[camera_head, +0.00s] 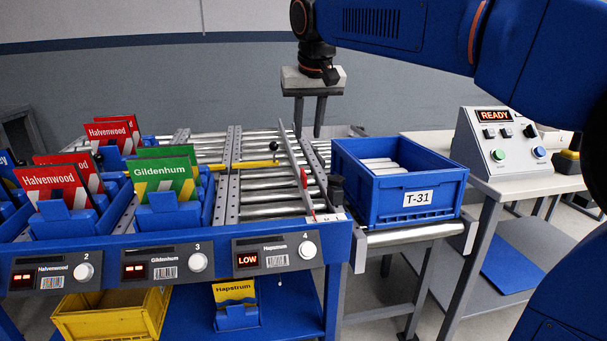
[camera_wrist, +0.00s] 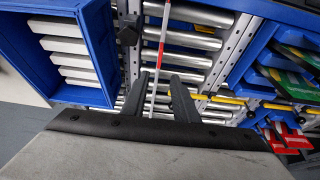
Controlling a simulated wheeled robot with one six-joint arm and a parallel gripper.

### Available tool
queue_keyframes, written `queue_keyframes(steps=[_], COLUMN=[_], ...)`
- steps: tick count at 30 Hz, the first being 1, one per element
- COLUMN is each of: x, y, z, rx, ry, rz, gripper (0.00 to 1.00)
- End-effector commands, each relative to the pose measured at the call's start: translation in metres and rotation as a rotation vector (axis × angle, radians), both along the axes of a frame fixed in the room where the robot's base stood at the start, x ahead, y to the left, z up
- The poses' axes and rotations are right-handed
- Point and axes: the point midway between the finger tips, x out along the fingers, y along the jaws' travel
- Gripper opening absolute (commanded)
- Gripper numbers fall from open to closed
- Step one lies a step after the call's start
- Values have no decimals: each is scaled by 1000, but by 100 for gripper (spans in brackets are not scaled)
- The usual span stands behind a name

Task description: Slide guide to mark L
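The guide is most likely the thin grey rail (camera_head: 293,157) running front to back over the rollers of lane 4, with a red piece on it. In the wrist view a red-and-white strip (camera_wrist: 161,52) runs along the rollers, apparently the same rail. My gripper (camera_head: 309,132) points down above the far part of the rollers, just right of the rail's far end. In the wrist view my gripper (camera_wrist: 160,78) is open, its fingers apart with the strip seen between them. I cannot tell the height gap or any contact. I cannot make out a mark L.
A blue crate (camera_head: 412,198) labelled T-31 stands right of the rollers. Card holders with red Halvenwood (camera_head: 52,184) and green Gildenhum (camera_head: 161,176) packets stand at left. A yellow bar with a black knob (camera_head: 255,164) crosses left of the rail. A control box (camera_head: 500,143) reads READY.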

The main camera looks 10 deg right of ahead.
Motion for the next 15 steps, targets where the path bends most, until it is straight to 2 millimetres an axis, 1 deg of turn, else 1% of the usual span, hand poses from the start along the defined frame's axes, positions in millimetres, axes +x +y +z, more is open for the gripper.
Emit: queue_keyframes(steps=[15], x=[33], y=[0], z=[-83], rx=[-1], ry=[4], rz=[0], gripper=[27])
